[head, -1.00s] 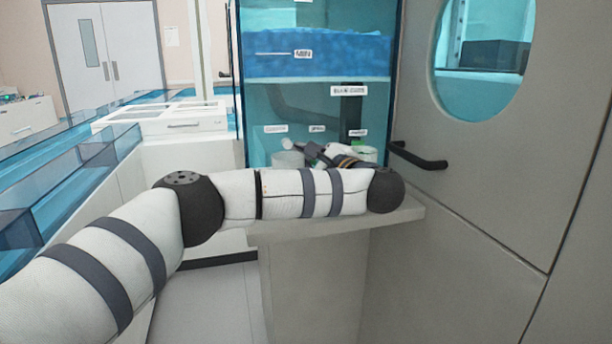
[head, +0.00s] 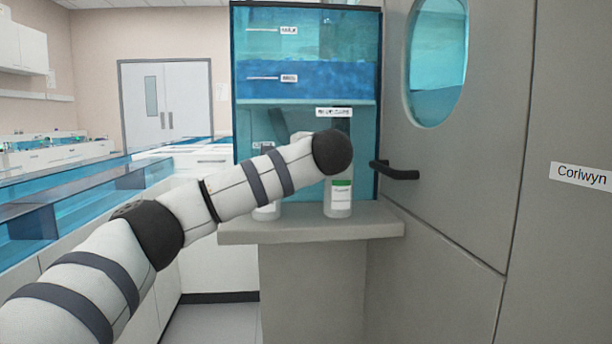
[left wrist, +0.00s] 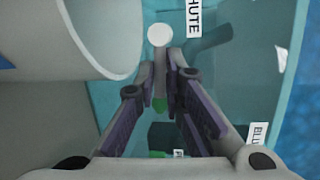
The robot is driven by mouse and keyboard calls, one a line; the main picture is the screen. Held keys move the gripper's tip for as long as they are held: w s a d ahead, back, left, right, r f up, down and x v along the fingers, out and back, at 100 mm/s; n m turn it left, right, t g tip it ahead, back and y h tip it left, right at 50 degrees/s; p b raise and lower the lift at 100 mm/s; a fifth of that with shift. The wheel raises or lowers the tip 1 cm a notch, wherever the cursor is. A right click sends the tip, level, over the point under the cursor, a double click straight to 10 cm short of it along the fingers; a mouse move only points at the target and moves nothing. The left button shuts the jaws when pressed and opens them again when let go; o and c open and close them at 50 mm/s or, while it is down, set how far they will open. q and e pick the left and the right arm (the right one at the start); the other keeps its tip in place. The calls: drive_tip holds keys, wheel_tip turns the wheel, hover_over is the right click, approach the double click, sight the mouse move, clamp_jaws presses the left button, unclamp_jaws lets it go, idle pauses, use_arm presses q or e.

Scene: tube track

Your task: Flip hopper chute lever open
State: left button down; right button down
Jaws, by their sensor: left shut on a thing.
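The hopper (head: 250,85) is a clear teal tank with blue fill in its upper part, standing behind the grey ledge. In the left wrist view, my left gripper (left wrist: 167,75) has its purple-padded fingers closed around a slim grey lever (left wrist: 160,58) with a white round knob (left wrist: 160,35) at its end. A label ending in "HUTE" (left wrist: 193,15) is beside it. In the head view my arm hides the gripper and lever. I cannot tell the lever's exact angle. My right gripper is not in view.
A white bottle with a green label (head: 340,200) stands on the grey ledge (head: 310,228), and another pale container (head: 267,211) stands to its left. A black handle (head: 394,171) sticks out from the grey wall at right.

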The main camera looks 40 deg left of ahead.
use_arm(q)
drive_tip(key=shift+r+n+h+b, duration=0.1)
drive_tip(key=shift+n+h+b, duration=0.25)
drive_tip(key=shift+b, duration=0.3)
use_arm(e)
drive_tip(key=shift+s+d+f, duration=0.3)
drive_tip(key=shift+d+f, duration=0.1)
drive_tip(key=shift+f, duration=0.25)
use_arm(q)
drive_tip(key=shift+r, duration=0.1)
drive_tip(key=c, duration=2)
unclamp_jaws()
drive_tip(key=shift+o, duration=0.2)
drive_tip(key=shift+d, duration=0.1)
drive_tip(key=v, duration=1.2)
